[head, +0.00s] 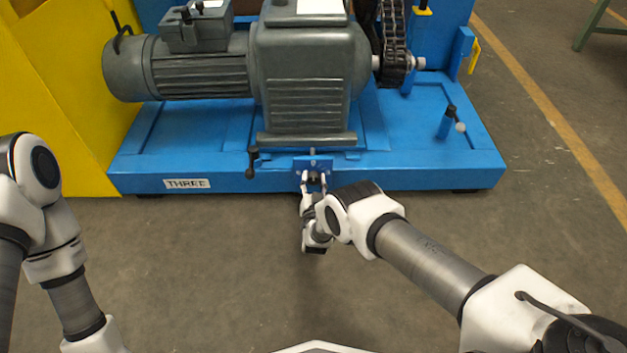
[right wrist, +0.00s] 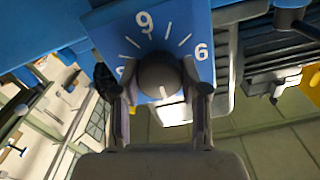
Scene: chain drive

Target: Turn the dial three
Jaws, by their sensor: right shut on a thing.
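The dial is a dark round knob (right wrist: 160,75) on a blue plate with white tick marks and numbers. In the right wrist view a 9 shows above the knob and a 6 to its right; another number at left is partly hidden. A short white mark shows on the knob's lower side. My right gripper (head: 314,178) is shut on the knob, one finger on each side, at the front of the blue base. The blue dial plate (head: 313,164) also shows in the head view. My left arm shows at the left, its gripper out of view.
A label reading THREE (head: 187,184) is on the blue base (head: 420,178), left of the dial. A grey motor and gearbox (head: 305,75) stand above, with a chain (head: 394,40). A black-handled lever (head: 251,162) is just left of the dial. The floor in front is clear.

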